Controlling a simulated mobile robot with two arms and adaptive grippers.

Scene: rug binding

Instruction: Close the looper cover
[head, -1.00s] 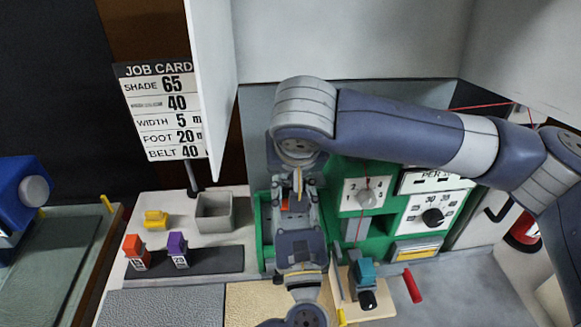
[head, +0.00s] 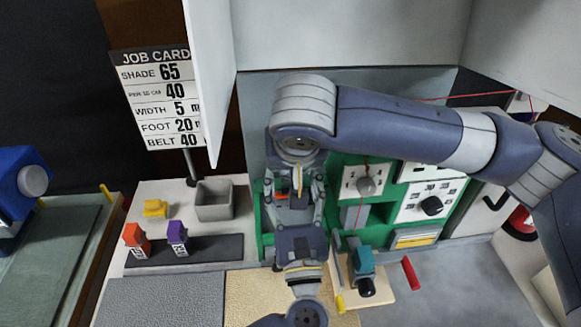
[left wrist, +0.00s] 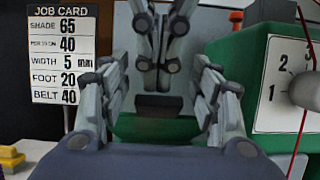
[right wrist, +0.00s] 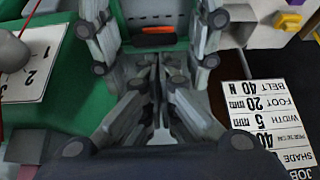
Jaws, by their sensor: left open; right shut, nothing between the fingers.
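The green sewing machine (head: 337,172) stands at the middle, its lower front mostly hidden by my arms. My right gripper (head: 298,184) points down in front of it, shut and empty. My left gripper (head: 299,206) comes up from below, open, with its fingers on either side of the right gripper's tips. A dark block with an orange-red strip (right wrist: 157,36) shows between the left fingers in the right wrist view. A dark piece (left wrist: 158,106) shows on the green front in the left wrist view. I cannot tell the looper cover's outline or whether it is closed.
A teal clamp-like part (head: 363,262) and a red handle (head: 411,273) are right of my left gripper. Grey bin (head: 214,203), yellow block (head: 155,208), orange spool (head: 135,236) and purple spool (head: 177,234) stand left.

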